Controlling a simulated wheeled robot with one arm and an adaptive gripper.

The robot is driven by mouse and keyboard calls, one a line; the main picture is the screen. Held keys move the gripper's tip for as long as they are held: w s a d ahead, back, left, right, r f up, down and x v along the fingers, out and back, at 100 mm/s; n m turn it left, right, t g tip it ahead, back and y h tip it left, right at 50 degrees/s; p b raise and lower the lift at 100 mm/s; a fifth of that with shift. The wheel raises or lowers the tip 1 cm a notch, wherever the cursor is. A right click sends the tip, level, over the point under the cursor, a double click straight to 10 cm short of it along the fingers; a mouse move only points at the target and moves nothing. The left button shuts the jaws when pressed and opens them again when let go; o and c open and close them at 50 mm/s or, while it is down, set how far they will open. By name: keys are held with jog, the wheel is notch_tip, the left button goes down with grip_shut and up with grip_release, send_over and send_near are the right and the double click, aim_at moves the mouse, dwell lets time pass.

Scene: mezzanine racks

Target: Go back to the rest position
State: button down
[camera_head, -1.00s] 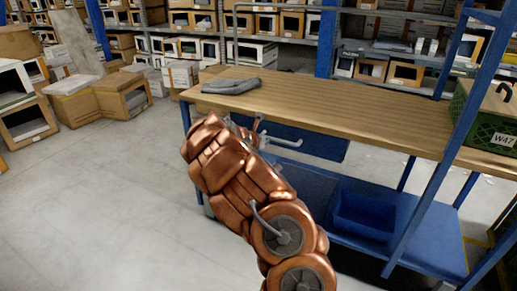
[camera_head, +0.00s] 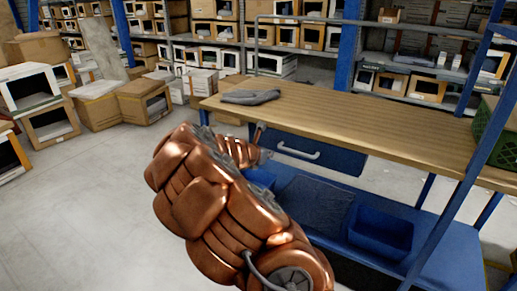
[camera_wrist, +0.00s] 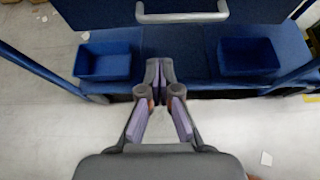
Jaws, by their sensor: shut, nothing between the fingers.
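My gripper (camera_wrist: 158,72) shows in the wrist view with its two fingers together and nothing between them. In that view it points at the blue workbench, with the lower shelf just beyond the fingertips. In the head view my copper-coloured arm stands in front of the bench and hides most of the gripper. The workbench has a wooden top (camera_head: 350,110) and a blue drawer (camera_head: 325,152) with a pale handle, which also shows in the wrist view (camera_wrist: 182,14). The drawer looks shut.
A grey cloth-like item (camera_head: 250,96) lies on the bench top. A blue bin (camera_head: 382,232) stands on the lower shelf; the wrist view shows two bins, left (camera_wrist: 103,63) and right (camera_wrist: 248,55). A green crate (camera_head: 495,140) is at the right. Cardboard boxes (camera_head: 145,100) stand left. Floor at left is clear.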

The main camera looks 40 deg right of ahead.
dwell(0.4)
jog(key=s+a+r+m+g+y, duration=0.1)
jog(key=s+a+r+m+g, duration=0.15)
jog(key=s+a+m, duration=0.35)
jog(key=s+a+r+m+g+y, duration=0.1)
jog(key=s+a+r+m, duration=0.3)
jog(key=s+m, duration=0.35)
jog(key=s+a+f+m+g+y, duration=0.1)
jog(key=s+a+f+m+y, duration=0.15)
jog(key=s+a, duration=0.65)
jog(key=s+a+f+m+y, duration=0.1)
jog(key=s+a+m+y, duration=0.4)
jog(key=a, duration=0.7)
jog(key=s+a+f+g+y, duration=0.1)
jog(key=s+a+f+y, duration=0.15)
jog(key=s+a, duration=0.7)
jog(key=a+p+v, duration=0.1)
jog(key=p+v, duration=1.1)
jog(key=v, duration=0.1)
jog(key=shift+a+r, duration=0.15)
jog(key=shift+r, duration=0.15)
jog(key=shift+t, duration=0.25)
